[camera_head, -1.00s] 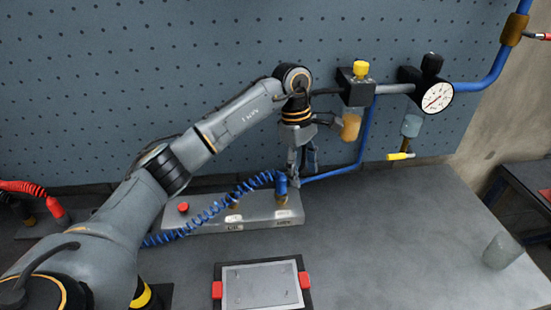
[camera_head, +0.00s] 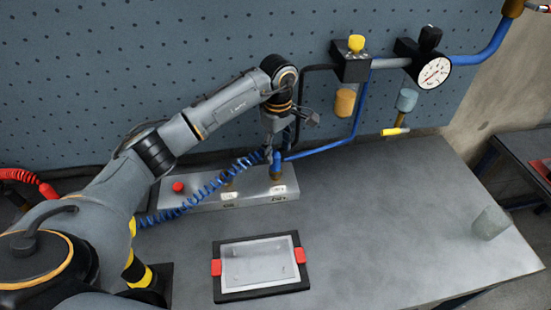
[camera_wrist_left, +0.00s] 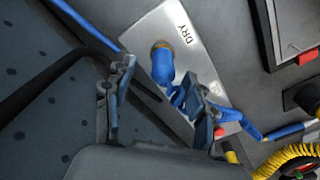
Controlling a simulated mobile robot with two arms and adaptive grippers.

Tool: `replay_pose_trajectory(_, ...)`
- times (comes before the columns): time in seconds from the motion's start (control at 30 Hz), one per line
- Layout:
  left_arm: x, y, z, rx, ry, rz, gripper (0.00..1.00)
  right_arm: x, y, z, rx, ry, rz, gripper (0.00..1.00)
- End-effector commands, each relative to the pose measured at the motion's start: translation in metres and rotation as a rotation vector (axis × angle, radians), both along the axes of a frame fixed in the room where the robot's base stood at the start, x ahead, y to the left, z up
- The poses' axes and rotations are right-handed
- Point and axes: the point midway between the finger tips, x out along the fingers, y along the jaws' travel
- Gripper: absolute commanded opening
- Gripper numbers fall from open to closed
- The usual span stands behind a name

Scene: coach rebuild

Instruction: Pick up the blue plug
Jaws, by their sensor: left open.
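The blue plug (camera_head: 277,162) stands at the right end of the grey metal block (camera_head: 240,196), where the blue coiled hose (camera_head: 205,190) ends. In the left wrist view the plug (camera_wrist_left: 162,65) shows as a blue body with a brass-coloured collar, beside the "DRY" label. My left gripper (camera_head: 274,146) is open, pointing down just above the plug and partly covering it. In the wrist view the fingers (camera_wrist_left: 158,84) stand apart, with the plug between and a little beyond their tips. I see no contact. My right gripper is not in view.
A perforated wall panel (camera_head: 150,60) rises behind, carrying a gauge (camera_head: 435,72), a regulator with a yellow knob (camera_head: 355,44) and a blue pipe. A tablet-like frame (camera_head: 260,292) lies in front. A clear cup (camera_head: 490,222) stands right. The worktop's right middle is clear.

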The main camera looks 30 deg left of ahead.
Motion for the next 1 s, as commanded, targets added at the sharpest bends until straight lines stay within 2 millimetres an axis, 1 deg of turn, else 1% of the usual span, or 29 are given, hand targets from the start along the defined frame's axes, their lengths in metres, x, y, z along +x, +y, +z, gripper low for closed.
replay_pose_trajectory(0.03,-0.003,0.001,-0.004,-0.001,0.008,0.001,0.56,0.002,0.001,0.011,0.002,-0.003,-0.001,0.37)
replay_pose_trajectory(0.13,-0.006,0.004,-0.018,-0.001,0.008,0.000,0.56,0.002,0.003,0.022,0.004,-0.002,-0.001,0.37)
replay_pose_trajectory(0.2,-0.004,0.003,-0.030,-0.003,0.006,0.000,0.56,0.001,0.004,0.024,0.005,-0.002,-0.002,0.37)
replay_pose_trajectory(0.3,-0.004,0.004,-0.039,-0.001,0.002,-0.001,0.56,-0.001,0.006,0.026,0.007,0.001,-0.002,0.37)
replay_pose_trajectory(0.4,-0.004,0.004,-0.043,-0.001,0.001,-0.001,0.56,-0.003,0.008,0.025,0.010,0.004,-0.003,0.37)
replay_pose_trajectory(0.57,-0.003,0.004,-0.043,-0.001,0.001,-0.001,0.56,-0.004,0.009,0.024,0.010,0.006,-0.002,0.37)
replay_pose_trajectory(0.6,-0.003,0.004,-0.043,-0.001,0.001,-0.001,0.48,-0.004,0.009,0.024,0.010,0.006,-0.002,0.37)
replay_pose_trajectory(0.67,-0.003,0.004,-0.043,-0.001,0.001,-0.001,0.35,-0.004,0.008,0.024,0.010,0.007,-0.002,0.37)
replay_pose_trajectory(0.7,-0.003,0.004,-0.043,-0.001,0.001,-0.001,0.27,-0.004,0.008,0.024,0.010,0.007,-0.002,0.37)
replay_pose_trajectory(0.77,-0.003,0.004,-0.043,-0.001,0.001,-0.001,0.15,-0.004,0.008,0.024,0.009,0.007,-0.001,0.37)
replay_pose_trajectory(0.8,-0.003,0.004,-0.043,-0.001,0.001,-0.001,0.07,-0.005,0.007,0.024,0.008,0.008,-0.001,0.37)
replay_pose_trajectory(0.83,-0.003,0.004,-0.043,-0.001,0.001,-0.001,0.01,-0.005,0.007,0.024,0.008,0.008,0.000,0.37)
replay_pose_trajectory(1.0,-0.003,0.004,-0.042,-0.001,0.001,-0.001,0.00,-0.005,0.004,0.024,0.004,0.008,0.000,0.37)
